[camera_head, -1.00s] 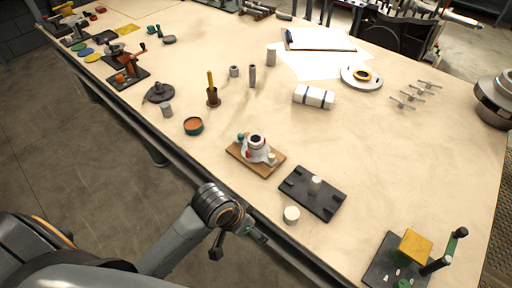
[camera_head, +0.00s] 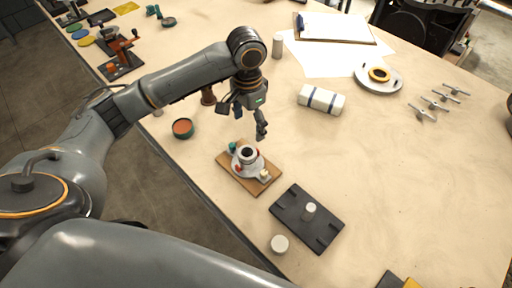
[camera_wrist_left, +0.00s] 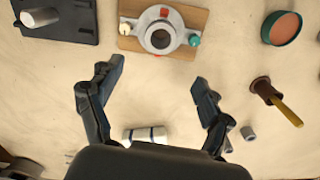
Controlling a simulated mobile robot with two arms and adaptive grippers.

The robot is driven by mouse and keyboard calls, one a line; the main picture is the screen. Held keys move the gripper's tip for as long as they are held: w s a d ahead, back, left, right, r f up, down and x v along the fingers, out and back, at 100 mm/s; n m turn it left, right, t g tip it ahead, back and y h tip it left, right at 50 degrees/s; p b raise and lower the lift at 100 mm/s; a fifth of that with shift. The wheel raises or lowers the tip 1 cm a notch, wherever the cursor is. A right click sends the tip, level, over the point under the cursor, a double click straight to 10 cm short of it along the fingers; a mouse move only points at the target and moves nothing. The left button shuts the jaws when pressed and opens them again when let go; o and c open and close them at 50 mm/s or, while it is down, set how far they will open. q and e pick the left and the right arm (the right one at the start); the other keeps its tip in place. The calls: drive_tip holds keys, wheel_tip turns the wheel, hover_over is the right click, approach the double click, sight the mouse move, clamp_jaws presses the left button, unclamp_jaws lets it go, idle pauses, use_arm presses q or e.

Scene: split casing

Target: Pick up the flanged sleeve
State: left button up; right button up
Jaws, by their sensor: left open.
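My left gripper (camera_head: 243,118) is open and empty, pointing down above the table just beyond the wooden board (camera_head: 232,177). In the left wrist view its spread fingers (camera_wrist_left: 157,76) have bare table between them. On the board sits a white round casing (camera_head: 240,165) with a dark-rimmed bore, also in the left wrist view (camera_wrist_left: 144,41). A brown piece with a wider end (camera_wrist_left: 262,87) has a yellow rod in it; it is partly hidden in the head view. I cannot tell for sure which piece is the flanged sleeve. My right gripper is out of view.
A dark fixture plate (camera_head: 290,215) with a pale peg lies right of the board, near a white cap (camera_head: 279,244). A teal-rimmed dish (camera_head: 182,129) is to the left.

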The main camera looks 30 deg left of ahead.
use_arm(q)
wheel_tip(320, 180, down, 5)
drive_tip(key=s, duration=0.2)
drive_tip(key=p, duration=0.2)
hover_over(247, 152)
drive_tip(key=s+d, duration=0.1)
drive_tip(key=s, duration=0.1)
wheel_tip(247, 152, down, 5)
drive_tip(key=shift+w+r, duration=0.1)
drive_tip(key=shift+r, duration=0.1)
wheel_tip(247, 152, down, 3)
drive_tip(key=shift+w+f, duration=0.15)
drive_tip(key=c, duration=0.7)
clamp_jaws()
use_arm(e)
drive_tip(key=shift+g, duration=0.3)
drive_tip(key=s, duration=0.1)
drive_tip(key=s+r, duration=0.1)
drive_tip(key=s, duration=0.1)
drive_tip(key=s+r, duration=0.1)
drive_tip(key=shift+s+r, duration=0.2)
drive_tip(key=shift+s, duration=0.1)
